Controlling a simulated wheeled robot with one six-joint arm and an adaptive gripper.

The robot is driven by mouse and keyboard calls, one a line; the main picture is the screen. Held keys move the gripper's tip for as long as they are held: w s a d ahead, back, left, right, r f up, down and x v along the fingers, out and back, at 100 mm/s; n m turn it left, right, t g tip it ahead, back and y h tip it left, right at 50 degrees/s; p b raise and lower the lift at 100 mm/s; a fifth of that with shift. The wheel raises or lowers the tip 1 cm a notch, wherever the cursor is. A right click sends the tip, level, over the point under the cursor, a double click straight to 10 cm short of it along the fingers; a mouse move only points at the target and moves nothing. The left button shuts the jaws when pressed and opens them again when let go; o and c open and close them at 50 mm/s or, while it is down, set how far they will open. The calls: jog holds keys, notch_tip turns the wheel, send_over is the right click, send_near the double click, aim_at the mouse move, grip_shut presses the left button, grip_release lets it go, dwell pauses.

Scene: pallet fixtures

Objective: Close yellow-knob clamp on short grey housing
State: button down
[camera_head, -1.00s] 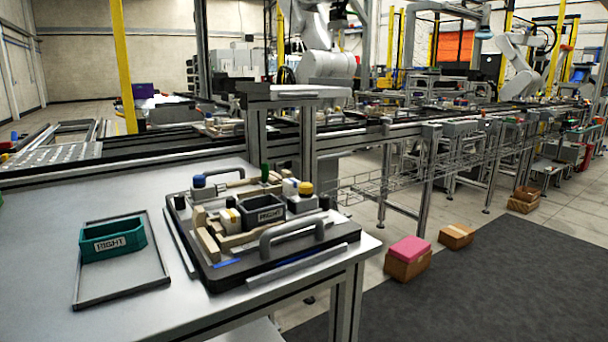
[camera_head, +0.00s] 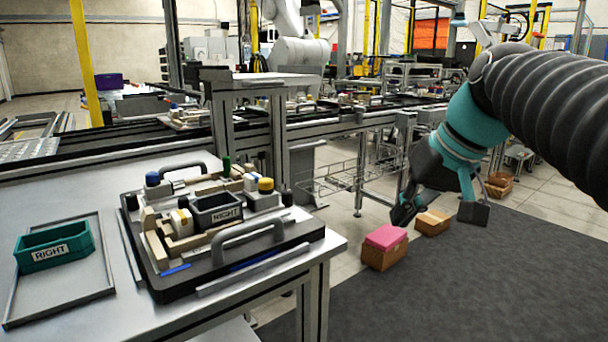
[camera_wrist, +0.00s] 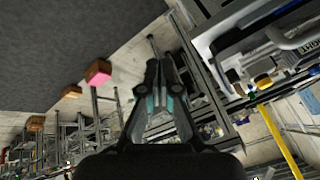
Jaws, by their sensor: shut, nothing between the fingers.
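In the wrist view the yellow knob (camera_wrist: 263,79) shows small at the right, with part of the fixture. My gripper (camera_wrist: 157,62) is shut and empty, in the air. In the head view my arm reaches in from the right, and my gripper hangs over the floor side, well right of the fixture.
A blue-knob clamp (camera_head: 153,179) and a green post (camera_head: 227,166) stand on the fixture, with a grey handle (camera_head: 250,233) in front. Boxes (camera_head: 385,258) sit on the floor.

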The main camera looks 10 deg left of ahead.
aim_at(274, 190)
jog(key=w+a+r+n+g+y, duration=0.3)
jog(key=w+a+r+n, duration=0.2)
jog(key=w+a+r, duration=0.4)
jog(key=x, duration=0.3)
jog(key=s+a+x, duration=0.1)
jog(key=x, duration=0.3)
jog(key=r+b+x, duration=0.1)
jog(key=x, duration=0.2)
jog(key=shift+s+a+f, duration=0.25)
jog(key=shift+s+a, duration=0.05)
jog(key=shift+s+a+r, duration=0.25)
jog(key=shift+s+a, duration=0.55)
jog(key=shift+a, duration=0.2)
jog(key=shift+s+a, duration=0.35)
jog(key=shift+a, duration=0.2)
